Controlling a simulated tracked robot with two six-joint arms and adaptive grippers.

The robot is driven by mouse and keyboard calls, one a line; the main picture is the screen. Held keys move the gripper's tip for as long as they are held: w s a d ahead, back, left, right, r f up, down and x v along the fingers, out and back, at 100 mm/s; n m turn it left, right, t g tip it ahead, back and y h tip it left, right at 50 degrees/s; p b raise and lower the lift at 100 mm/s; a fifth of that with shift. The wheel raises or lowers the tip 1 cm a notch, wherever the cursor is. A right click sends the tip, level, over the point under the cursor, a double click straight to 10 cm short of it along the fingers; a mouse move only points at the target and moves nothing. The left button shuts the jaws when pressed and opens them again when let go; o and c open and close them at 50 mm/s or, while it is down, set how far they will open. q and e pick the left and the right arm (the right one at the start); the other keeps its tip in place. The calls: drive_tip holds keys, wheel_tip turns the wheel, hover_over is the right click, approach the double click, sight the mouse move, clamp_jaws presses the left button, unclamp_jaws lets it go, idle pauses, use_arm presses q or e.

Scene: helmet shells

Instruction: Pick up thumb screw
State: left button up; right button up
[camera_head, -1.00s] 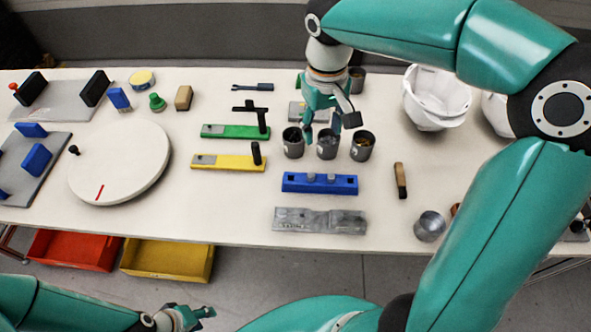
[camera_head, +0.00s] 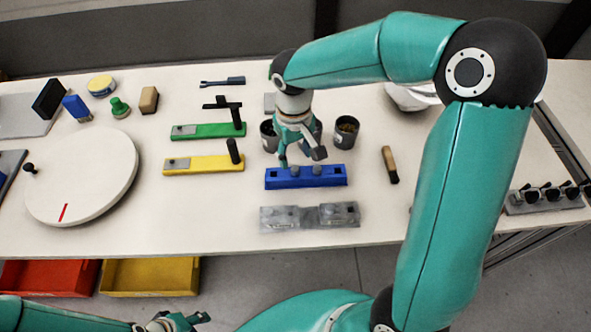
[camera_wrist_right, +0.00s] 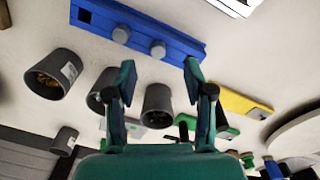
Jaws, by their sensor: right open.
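Two small grey round knobs, which look like thumb screws, stand in a blue block (camera_head: 338,179): the left knob (camera_head: 294,170) and the right knob (camera_head: 317,169). In the right wrist view the knobs (camera_wrist_right: 121,35) (camera_wrist_right: 158,49) show on the blue block (camera_wrist_right: 188,52). My right gripper (camera_head: 301,160) is open and empty, just above the block's back edge. Its two fingers are spread wide in the wrist view (camera_wrist_right: 160,72), apart from the knobs. My left gripper (camera_head: 180,321) is at the bottom edge, partly cut off; its jaw state is unclear.
Dark cups stand behind the block, one with brassy pieces (camera_head: 346,134). A grey metal fixture (camera_head: 310,217) lies in front. A yellow block (camera_head: 205,166) and a green block (camera_head: 208,131) with upright black handles are at left. A wooden-handled tool (camera_head: 390,165) lies right.

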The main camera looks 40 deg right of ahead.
sight(295, 169)
drive_tip(key=shift+w+d+f+p, duration=0.15)
drive_tip(key=shift+f+p, duration=0.1)
drive_tip(key=shift+f, duration=1.4)
drive_tip(key=shift+w+d+f+p, duration=0.15)
drive_tip(key=shift+f+p, duration=0.1)
drive_tip(key=shift+f, duration=1.4)
drive_tip(key=shift+a, duration=0.1)
drive_tip(key=shift+c, duration=0.2)
clamp_jaws()
